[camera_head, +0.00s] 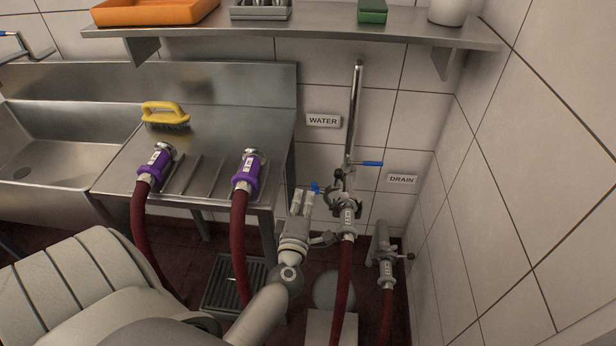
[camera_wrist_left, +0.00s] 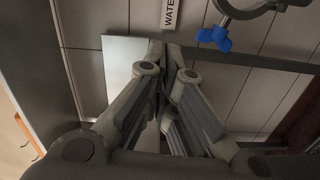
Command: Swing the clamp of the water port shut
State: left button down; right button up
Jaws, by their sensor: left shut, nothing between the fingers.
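In the left wrist view, a curved grey clamp arm (camera_wrist_left: 245,11) and the blue wing nut (camera_wrist_left: 215,38) show at the top right. My left gripper (camera_head: 303,200) is shut and empty, just left of the clamp. Its fingertips (camera_wrist_left: 166,50) are left of and below the wing nut in the wrist view.
The drain port (camera_head: 382,240) with its own clamp and hose is to the right, near the tiled wall. A blue valve lever (camera_head: 368,163) sticks out right of the water pipe. Two purple-collared hoses (camera_head: 246,172) and a yellow brush (camera_head: 165,114) rest on the steel counter.

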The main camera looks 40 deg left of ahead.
aim_at(332, 188)
pick_arm(q)
jog(key=w, duration=0.9)
jog(key=shift+w+a+f, duration=0.2)
jog(key=shift+a, duration=0.2)
jog(key=shift+d, duration=0.1)
